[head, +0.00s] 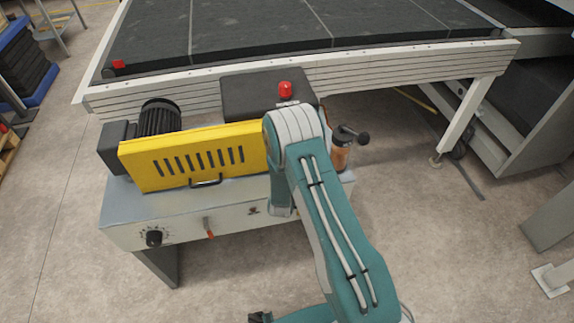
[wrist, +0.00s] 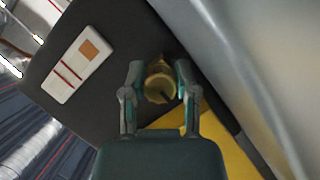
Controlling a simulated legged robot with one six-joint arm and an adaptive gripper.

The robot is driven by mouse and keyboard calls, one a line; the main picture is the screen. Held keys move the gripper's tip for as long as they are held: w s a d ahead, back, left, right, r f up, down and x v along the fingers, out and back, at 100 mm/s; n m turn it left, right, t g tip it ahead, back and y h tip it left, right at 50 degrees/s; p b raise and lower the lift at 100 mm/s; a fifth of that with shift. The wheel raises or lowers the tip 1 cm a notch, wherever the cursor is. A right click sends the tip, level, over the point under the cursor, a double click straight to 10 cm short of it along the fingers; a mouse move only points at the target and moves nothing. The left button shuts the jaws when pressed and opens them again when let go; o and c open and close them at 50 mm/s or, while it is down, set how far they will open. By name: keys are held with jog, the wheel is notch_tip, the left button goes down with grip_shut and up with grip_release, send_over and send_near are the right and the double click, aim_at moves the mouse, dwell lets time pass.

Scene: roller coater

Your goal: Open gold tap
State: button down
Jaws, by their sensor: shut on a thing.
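The gold tap (wrist: 160,82) is a round gold piece in the middle of the wrist view, between the two fingers of my gripper (wrist: 159,76). The fingers are closed in on it from both sides, and it looks gripped. A thin dark part crosses its face. In the head view my teal arm reaches over the roller coater (head: 190,205), and my gripper and the gold tap cannot be made out there.
The roller coater has a yellow slotted guard (head: 190,157), a black motor (head: 159,118) and a red button (head: 285,89). A copper-coloured cylinder (head: 341,155) with a black lever stands right of my arm. A conveyor (head: 300,72) runs behind.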

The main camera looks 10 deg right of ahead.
jog(key=shift+w+a+r, duration=0.15)
jog(key=shift+a, duration=0.05)
jog(key=c, duration=0.7)
grip_release()
jog(key=shift+o, duration=0.2)
jog(key=shift+a, duration=0.1)
jog(key=shift+s, duration=0.4)
jog(key=v, duration=1.1)
jog(key=shift+a, duration=0.25)
jog(key=shift+s, duration=0.1)
